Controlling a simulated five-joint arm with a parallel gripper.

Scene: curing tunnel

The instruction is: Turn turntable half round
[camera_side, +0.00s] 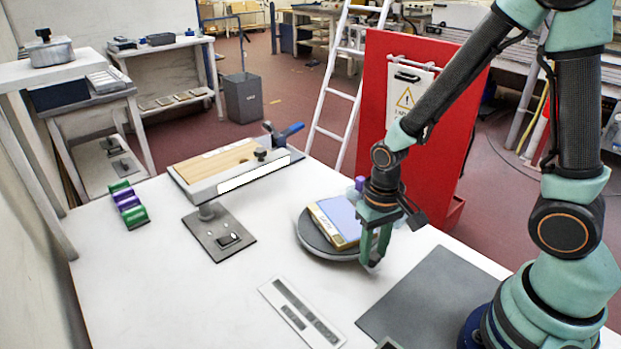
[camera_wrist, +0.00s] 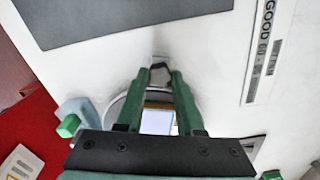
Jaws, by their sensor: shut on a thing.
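The turntable (camera_side: 312,238) is a grey round disc on the white table. A box with a blue top and yellow sides (camera_side: 338,222) lies on it. My gripper (camera_side: 371,264) points down at the turntable's right front edge. In the wrist view my gripper (camera_wrist: 160,76) has its fingers closed around a small grey grip (camera_wrist: 160,63) at the turntable's edge. The fingers hide part of the grip and the disc. The disc's rim (camera_wrist: 117,106) and the box (camera_wrist: 157,121) show between and beside the fingers.
A dark grey mat (camera_side: 435,297) lies right of the turntable. A flat labelled strip (camera_side: 301,312) lies in front. A metal plate (camera_side: 220,234) and a board with a clamp (camera_side: 225,168) stand left. A red panel (camera_side: 375,100) rises behind. Some table around the disc is clear.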

